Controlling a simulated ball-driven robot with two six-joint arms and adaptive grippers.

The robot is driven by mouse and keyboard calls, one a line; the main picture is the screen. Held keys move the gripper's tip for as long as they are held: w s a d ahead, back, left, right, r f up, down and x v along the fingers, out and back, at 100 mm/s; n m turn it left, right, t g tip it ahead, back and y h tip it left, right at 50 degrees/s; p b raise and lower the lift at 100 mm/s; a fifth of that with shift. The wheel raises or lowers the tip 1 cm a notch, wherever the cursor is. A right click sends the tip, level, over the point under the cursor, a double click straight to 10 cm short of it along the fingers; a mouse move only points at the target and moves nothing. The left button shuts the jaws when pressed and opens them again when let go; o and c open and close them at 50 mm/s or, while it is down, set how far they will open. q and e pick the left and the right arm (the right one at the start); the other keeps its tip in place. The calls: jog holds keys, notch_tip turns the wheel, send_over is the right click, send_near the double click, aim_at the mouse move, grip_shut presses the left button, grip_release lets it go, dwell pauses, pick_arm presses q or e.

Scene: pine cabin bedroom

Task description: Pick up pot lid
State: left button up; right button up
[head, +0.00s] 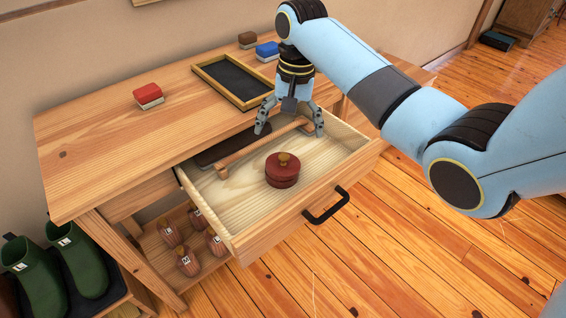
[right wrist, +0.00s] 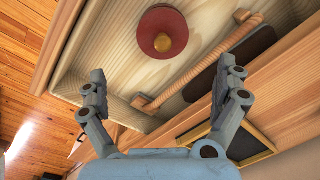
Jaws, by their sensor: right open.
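The pot lid (head: 283,162) is dark red and round with a gold knob. It appears to sit on a matching dark red pot (head: 282,181) inside the open drawer (head: 235,220). In the right wrist view the lid (right wrist: 157,21) is at the top, with its knob toward the camera. My right gripper (head: 291,132) is open and empty above the back part of the drawer, behind the lid and apart from it. Its two fingers show in the right wrist view (right wrist: 166,92). My left gripper is not in view.
A wooden rod-like piece (head: 262,143) and a dark flat object (head: 215,150) lie behind the pot in the drawer. A framed slate (head: 235,80) and erasers, one red (head: 148,95) and one blue (head: 267,51), are on the desk. Striped pins (head: 187,261) stand below.

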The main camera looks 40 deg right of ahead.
aim_at(284, 154)
notch_tip(284, 154, down, 4)
jog(key=shift+a+f+b, duration=0.1)
jog(key=shift+f+b, duration=0.1)
jog(key=shift+b, duration=0.15)
jog(key=f, duration=0.2)
jog(key=f+b, duration=0.1)
jog(key=w+f, duration=0.1)
jog(key=f, duration=0.1)
jog(key=shift+a+f, duration=0.3)
jog(key=shift+s, duration=0.1)
jog(key=shift+c, duration=0.3)
jog(key=c, duration=1)
